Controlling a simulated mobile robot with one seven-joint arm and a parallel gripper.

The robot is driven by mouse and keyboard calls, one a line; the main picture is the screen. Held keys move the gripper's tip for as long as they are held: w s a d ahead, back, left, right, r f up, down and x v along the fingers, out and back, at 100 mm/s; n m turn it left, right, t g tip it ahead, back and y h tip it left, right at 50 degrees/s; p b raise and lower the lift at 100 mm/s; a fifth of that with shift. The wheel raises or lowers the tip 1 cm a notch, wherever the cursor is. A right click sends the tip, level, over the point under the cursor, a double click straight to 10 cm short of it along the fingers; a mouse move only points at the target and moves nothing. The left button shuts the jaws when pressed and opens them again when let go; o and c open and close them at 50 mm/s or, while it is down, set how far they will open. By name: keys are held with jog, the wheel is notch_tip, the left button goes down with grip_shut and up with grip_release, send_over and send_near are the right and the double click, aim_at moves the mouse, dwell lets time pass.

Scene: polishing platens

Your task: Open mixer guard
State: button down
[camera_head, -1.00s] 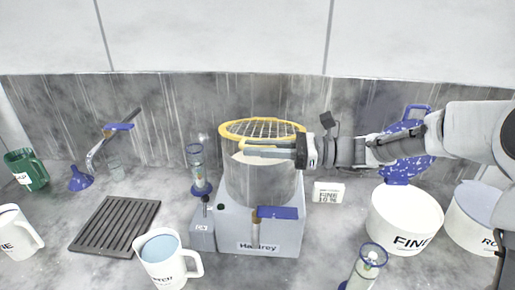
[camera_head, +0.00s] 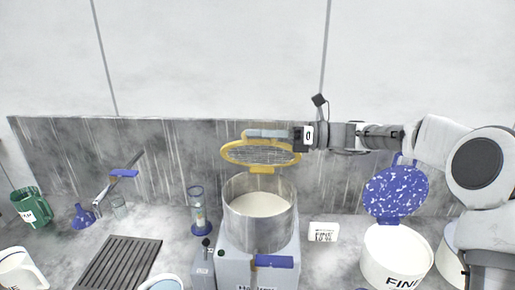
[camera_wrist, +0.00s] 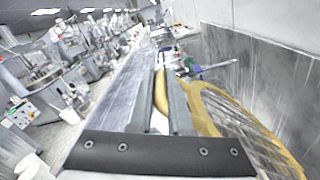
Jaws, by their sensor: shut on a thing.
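The mixer (camera_head: 228,266) stands in the middle of the counter, with a grey metal bowl (camera_head: 258,232) holding pale cream contents. The yellow guard (camera_head: 229,157), a ring with a wire grid, is tilted up at the back of the bowl, and the bowl's top is uncovered. My gripper (camera_head: 268,134) is at the guard's upper edge, reaching in from the right, and is shut on the guard's rim. In the wrist view the yellow rim (camera_wrist: 161,92) lies between the two grey fingers (camera_wrist: 158,105), and the wire grid (camera_wrist: 245,130) spreads to the right.
A white FINE tub (camera_head: 392,262) with its speckled blue lid (camera_head: 396,192) raised stands at the right, below my arm. A small FINE sign (camera_head: 323,232) and a blue-based cylinder (camera_head: 197,212) flank the mixer. A slatted grey rack (camera_head: 118,264) lies at left.

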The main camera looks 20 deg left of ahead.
jog(key=w+r+m, duration=0.1)
jog(key=w+a+r, duration=0.1)
jog(key=w, duration=0.1)
jog(key=w+r+m, duration=0.1)
jog(key=w, duration=0.1)
jog(key=shift+a+r+m, duration=0.15)
jog(key=shift+a+m, duration=0.15)
jog(key=shift+w+a+r+m, duration=0.2)
jog(key=shift+w+r+m, duration=0.1)
jog(key=shift+w, duration=0.35)
jog(key=shift+w+a+r+m, duration=0.2)
jog(key=shift+w+r+m, duration=0.1)
jog(key=shift+w, duration=0.35)
jog(key=c, duration=0.8)
grip_release()
jog(key=shift+w, duration=0.1)
jog(key=shift+c, duration=0.2)
jog(key=v, duration=1.7)
jog(key=shift+d, duration=0.25)
jog(key=shift+a+r, duration=0.1)
